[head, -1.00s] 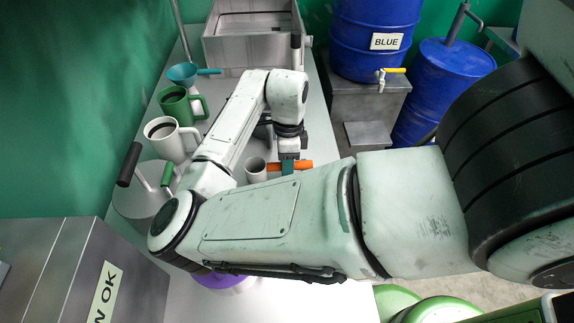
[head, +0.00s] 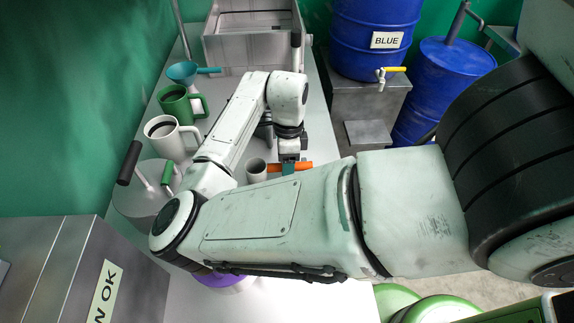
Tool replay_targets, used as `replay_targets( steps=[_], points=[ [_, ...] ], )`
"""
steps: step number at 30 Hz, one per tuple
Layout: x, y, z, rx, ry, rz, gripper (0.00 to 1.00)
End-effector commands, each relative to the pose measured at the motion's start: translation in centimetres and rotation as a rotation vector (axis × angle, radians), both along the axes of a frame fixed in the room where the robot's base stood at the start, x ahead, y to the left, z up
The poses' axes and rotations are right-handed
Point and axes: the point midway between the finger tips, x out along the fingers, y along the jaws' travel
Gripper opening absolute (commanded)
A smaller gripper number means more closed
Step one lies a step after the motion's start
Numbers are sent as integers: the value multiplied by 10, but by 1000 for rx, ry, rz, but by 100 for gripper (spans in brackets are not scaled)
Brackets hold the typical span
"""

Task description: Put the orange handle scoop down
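The orange handle scoop (head: 304,166) shows past my forearm in the head view, its orange handle pointing right. A small light grey cup shape (head: 257,171), which looks like the scoop's bowl, is at the handle's left end, low over the grey bench. My gripper (head: 289,167) points down at the handle, between the cup and the handle's free end. Its fingers are small and partly hidden by my forearm, so I cannot tell whether they are closed on the handle. Whether the scoop touches the bench is also hidden.
On the bench's left stand a white mug (head: 166,137), a green mug (head: 177,103), a teal funnel (head: 183,73) and a round metal lid (head: 140,205) with handles. A metal basin (head: 250,50) stands at the back. Blue drums (head: 365,30) stand right of the bench.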

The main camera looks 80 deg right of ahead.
Motion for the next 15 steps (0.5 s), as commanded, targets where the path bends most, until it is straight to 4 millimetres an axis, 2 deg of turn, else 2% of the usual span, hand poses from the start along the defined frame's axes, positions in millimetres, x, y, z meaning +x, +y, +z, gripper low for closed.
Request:
replay_targets(
  steps=[5,15],
  points=[
    [1,-4,19,-1,-2,-2,55],
    [4,-18,88,-2,-4,-2,55]
  ],
)
